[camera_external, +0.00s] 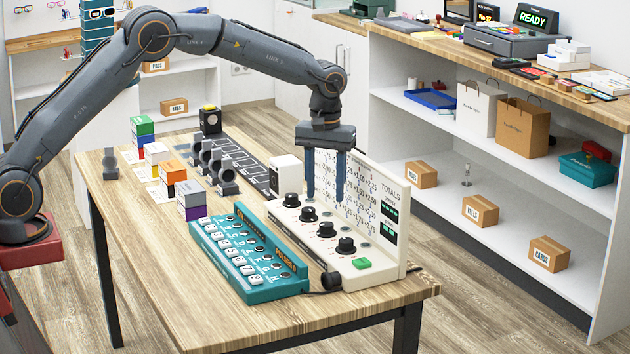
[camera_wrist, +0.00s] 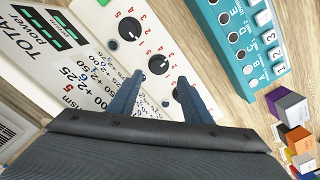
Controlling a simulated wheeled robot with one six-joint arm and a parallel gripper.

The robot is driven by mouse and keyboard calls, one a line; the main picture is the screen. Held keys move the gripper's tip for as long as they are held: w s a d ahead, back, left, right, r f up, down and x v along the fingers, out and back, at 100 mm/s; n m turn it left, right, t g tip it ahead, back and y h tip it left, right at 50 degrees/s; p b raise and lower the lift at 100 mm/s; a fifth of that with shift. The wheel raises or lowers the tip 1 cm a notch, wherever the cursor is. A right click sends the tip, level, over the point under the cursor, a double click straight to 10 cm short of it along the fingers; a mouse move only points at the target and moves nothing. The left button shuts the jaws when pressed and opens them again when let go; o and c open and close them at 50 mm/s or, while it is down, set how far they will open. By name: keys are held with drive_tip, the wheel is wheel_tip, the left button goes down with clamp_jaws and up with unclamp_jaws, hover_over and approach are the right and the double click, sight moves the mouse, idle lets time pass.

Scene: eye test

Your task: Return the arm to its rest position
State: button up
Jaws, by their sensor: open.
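My grey arm (camera_external: 85,92) reaches from the left over the wooden table, bent high, with the wrist pointing down. My gripper (camera_external: 325,194) has two blue fingers, held apart with nothing between them. In the wrist view my gripper (camera_wrist: 153,88) is open above the panel (camera_wrist: 80,75), and a knob (camera_wrist: 158,64) shows between or just beyond the fingertips. I cannot tell whether a finger touches the panel.
A teal lettered keypad (camera_external: 248,250) lies left of the panel. Coloured boxes (camera_external: 188,195), grey lens holders (camera_external: 215,165) and a black box with a yellow button (camera_external: 210,120) stand farther back. White shelves (camera_external: 440,135) are at right. The table's front right corner is bare.

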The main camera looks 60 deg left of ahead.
drive_tip(key=s+f+m, duration=0.1)
drive_tip(key=s+m, duration=0.3)
drive_tip(key=s, duration=1.6)
drive_tip(key=s+f+m, duration=0.2)
drive_tip(key=s+m, duration=0.2)
drive_tip(key=s, duration=1.7)
drive_tip(key=shift+a+f+m, duration=0.25)
drive_tip(key=shift+a+m, duration=0.15)
drive_tip(key=shift+a, duration=0.05)
drive_tip(key=shift+w, duration=0.15)
